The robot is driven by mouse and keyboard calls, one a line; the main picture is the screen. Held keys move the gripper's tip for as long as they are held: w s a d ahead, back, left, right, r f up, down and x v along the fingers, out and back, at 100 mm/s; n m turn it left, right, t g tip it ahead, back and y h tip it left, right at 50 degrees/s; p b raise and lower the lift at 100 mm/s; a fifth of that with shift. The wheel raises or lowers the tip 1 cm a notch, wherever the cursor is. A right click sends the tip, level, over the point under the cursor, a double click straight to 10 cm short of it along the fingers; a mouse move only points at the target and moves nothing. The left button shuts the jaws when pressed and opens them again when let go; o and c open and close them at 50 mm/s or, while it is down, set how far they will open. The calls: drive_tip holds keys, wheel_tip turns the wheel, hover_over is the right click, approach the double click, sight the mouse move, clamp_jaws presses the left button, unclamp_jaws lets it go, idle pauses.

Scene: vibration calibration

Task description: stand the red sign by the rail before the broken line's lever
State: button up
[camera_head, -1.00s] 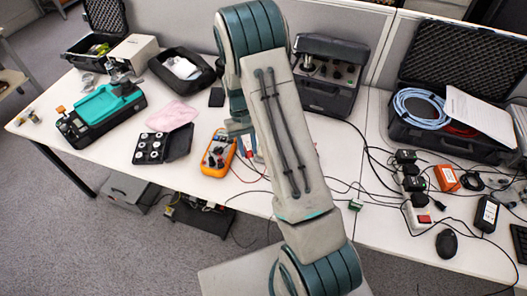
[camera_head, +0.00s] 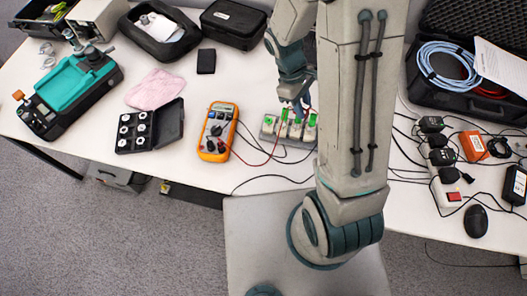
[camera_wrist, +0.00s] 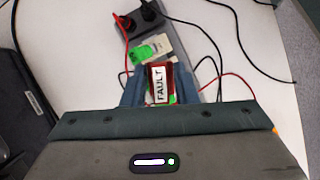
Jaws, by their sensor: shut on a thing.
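The red sign (camera_wrist: 158,84), with a white label reading FAULT, is between the fingers of my gripper (camera_wrist: 162,92) in the wrist view. My gripper is shut on it. In the head view my gripper (camera_head: 297,108) is low over the grey rail (camera_head: 268,127), which carries pale blocks with green levers; the sign cannot be made out there. In the wrist view a green lever (camera_wrist: 150,47) on a pale block lies just beyond the sign. Another bit of green shows beside the sign's lower edge. Whether the sign touches the rail, I cannot tell.
An orange multimeter (camera_head: 217,130) stands left of the rail, with red and black leads running to it. A black case of round weights (camera_head: 150,128) and a pink cloth (camera_head: 157,88) lie further left. Cables and a power strip (camera_head: 447,190) are on the right.

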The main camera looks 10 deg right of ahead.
drive_tip(key=s+n+t+b, duration=0.1)
drive_tip(key=s+n, duration=0.2)
drive_tip(key=n+h, duration=0.1)
hover_over(269, 150)
drive_tip(key=a, duration=0.2)
drive_tip(key=f, duration=0.7)
drive_tip(key=shift+w+d+f, duration=0.2)
drive_tip(key=shift+d+f, duration=0.05)
drive_tip(key=shift+f, duration=2.1)
drive_tip(key=shift+f, duration=0.1)
drive_tip(key=shift+f, duration=0.15)
drive_tip(key=o, duration=1)
drive_tip(key=shift+r, duration=0.2)
